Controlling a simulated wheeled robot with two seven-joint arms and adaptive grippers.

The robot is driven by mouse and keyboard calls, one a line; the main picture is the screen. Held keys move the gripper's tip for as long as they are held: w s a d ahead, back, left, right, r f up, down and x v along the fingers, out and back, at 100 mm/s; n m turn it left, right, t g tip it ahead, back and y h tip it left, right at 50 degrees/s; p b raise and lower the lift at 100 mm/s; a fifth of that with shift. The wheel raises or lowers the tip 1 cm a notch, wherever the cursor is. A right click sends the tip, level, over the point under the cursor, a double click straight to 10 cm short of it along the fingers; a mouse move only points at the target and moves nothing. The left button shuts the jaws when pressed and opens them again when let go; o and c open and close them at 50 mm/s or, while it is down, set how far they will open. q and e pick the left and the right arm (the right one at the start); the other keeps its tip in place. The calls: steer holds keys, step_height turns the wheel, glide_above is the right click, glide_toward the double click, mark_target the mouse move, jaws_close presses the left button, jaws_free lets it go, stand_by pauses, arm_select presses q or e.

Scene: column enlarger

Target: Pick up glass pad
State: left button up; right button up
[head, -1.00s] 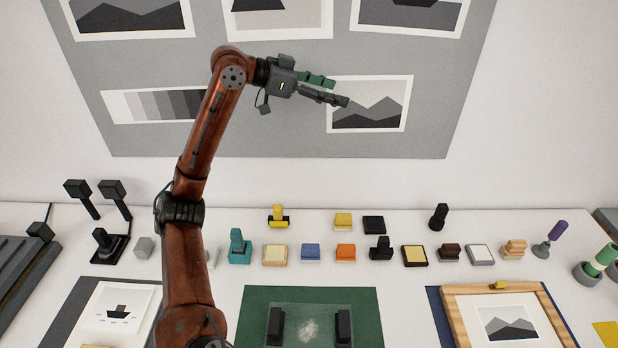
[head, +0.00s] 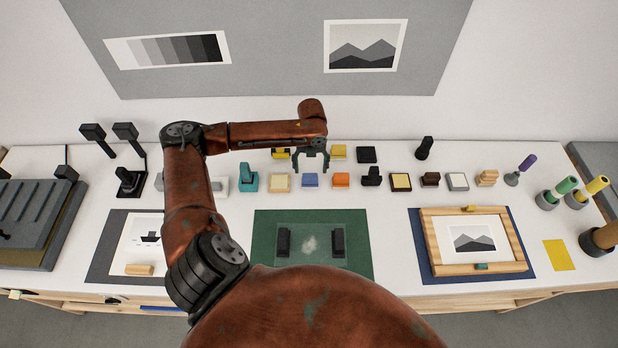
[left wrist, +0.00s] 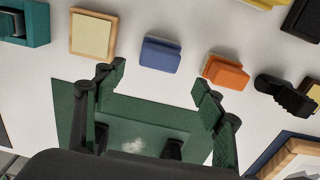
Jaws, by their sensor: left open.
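Several small block-shaped pads stand in a row on the white table, and I cannot tell for sure which one is the glass pad. A blue pad (head: 310,181) lies just below my left gripper (head: 312,170) in the head view. In the left wrist view the blue pad (left wrist: 161,55) shows ahead of the gap between the fingers (left wrist: 160,85). An orange pad (head: 341,180) stands to its right, and a cream pad with a wooden edge (head: 279,182) to its left. My left gripper is open and empty, its fingers apart. My right gripper is out of view.
A clear glass sheet (head: 309,243) with a whitish smudge and two black grips lies on a green mat (head: 265,265). A teal tool (head: 248,180) and a black tool (head: 372,177) stand in the row. A wooden frame (head: 430,262) lies at right.

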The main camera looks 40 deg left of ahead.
mark_target(310, 176)
arm_select(q)
steer(key=f, duration=0.4)
steer(key=f+p, duration=0.1)
steer(key=f, duration=0.2)
steer(key=shift+w+a, duration=0.15)
steer(key=shift+a, duration=0.15)
steer(key=shift+r, duration=0.1)
steer(key=c, duration=1.3)
